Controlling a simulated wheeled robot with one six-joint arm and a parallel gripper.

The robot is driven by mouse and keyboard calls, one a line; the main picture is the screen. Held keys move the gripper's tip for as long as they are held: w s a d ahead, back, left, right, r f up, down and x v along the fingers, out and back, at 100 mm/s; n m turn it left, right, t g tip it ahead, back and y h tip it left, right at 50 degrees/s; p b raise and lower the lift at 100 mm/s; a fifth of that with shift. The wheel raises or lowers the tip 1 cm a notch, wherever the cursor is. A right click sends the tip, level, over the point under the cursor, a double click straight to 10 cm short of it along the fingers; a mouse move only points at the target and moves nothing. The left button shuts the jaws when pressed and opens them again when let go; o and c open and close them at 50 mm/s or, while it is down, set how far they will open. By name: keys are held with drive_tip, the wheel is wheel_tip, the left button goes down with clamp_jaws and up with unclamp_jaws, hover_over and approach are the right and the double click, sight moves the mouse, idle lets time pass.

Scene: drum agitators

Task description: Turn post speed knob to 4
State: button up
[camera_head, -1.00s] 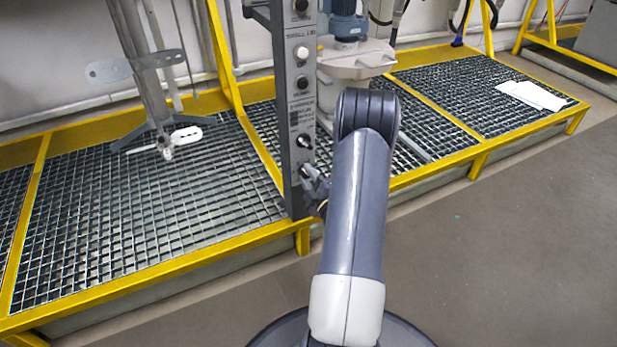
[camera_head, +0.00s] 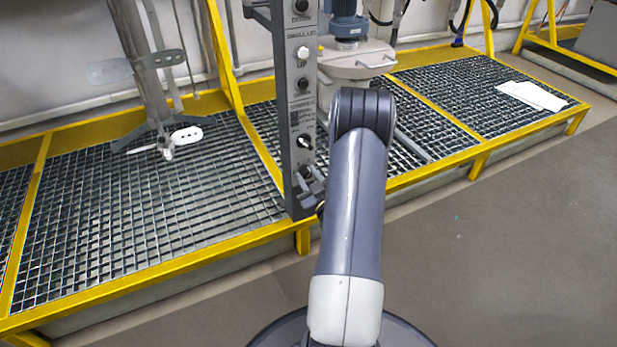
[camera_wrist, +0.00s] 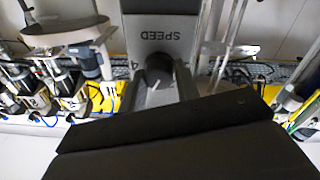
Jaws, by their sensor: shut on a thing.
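The grey post (camera_head: 293,115) stands upright at the front edge of the grated platform. Its lowest knob, the post speed knob (camera_head: 304,172), is dark and partly hidden by my gripper (camera_head: 312,188). My gripper is shut on this knob, coming from the right. In the wrist view the dark round knob (camera_wrist: 158,68) sits below the upside-down word SPEED, with a digit 4 at its left. The dark gripper body fills the lower part of that view and hides the knob's lower side. I cannot tell the pointer's exact setting.
Yellow-framed grating (camera_head: 150,220) extends on both sides. A mixer shaft (camera_head: 145,70) stands at the left. A blue motor on a pale lid (camera_head: 357,62) is behind. The floor at right is clear.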

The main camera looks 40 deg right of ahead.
drive_tip(key=m, duration=0.6)
drive_tip(key=shift+m, duration=0.4)
drive_tip(key=m, duration=0.6)
drive_tip(key=shift+d+g, duration=0.1)
drive_tip(key=shift+g, duration=0.3)
drive_tip(key=o, duration=0.9)
drive_tip(key=shift+o, duration=0.2)
drive_tip(key=p+v, duration=0.2)
drive_tip(key=v, duration=0.9)
drive_tip(key=shift+w, duration=0.15)
